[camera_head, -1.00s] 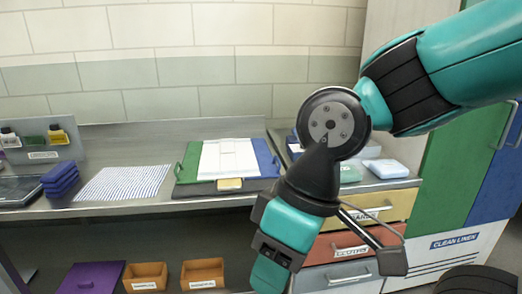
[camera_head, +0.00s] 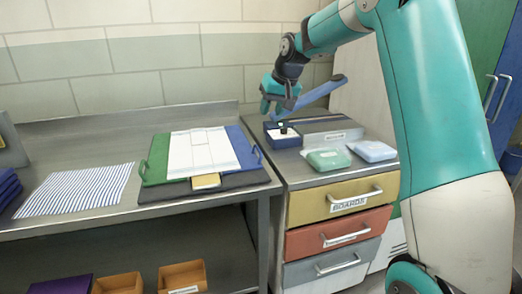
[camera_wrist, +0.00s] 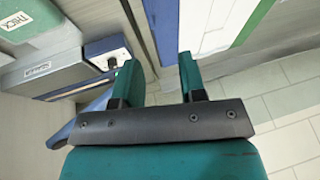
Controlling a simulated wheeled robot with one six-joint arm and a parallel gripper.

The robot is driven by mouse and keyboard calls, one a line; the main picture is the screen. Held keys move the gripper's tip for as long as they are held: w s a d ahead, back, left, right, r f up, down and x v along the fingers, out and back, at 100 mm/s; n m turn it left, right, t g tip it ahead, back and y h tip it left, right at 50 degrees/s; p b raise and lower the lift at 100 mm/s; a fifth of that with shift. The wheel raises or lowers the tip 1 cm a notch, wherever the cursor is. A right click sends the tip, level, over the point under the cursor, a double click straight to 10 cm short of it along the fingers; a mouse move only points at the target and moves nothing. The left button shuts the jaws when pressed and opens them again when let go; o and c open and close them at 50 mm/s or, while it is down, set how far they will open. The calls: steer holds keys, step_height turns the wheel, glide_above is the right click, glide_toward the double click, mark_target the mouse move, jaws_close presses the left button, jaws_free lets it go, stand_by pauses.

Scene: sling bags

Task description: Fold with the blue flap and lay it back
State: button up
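The folding board lies flat on the steel bench, with its green flap (camera_head: 156,162) at the left and its blue flap (camera_head: 243,148) at the right. Both flaps appear laid open. A white cloth (camera_head: 203,152) is spread over the board's middle. In the head view, my gripper (camera_head: 272,108) is in the air to the right of the board, by the small blue box.
A small blue box (camera_head: 272,142) stands on the drawer cabinet, with a raised blue bar (camera_head: 322,93) above it and a grey labelled block (camera_head: 335,138) beside it. Green (camera_head: 327,160) and pale blue (camera_head: 373,151) packs lie nearby. A striped cloth (camera_head: 75,190) lies left of the board.

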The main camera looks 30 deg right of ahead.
steer(key=shift+m, duration=0.3)
steer(key=d+x, duration=0.1)
steer(key=x, duration=0.5)
steer(key=d+p+x, duration=0.1)
steer(key=x, duration=0.5)
steer(key=w+d+p+x, duration=0.1)
steer(key=x, duration=0.4)
steer(key=shift+w+f, duration=0.25)
steer(key=shift+w, duration=0.05)
jaws_close()
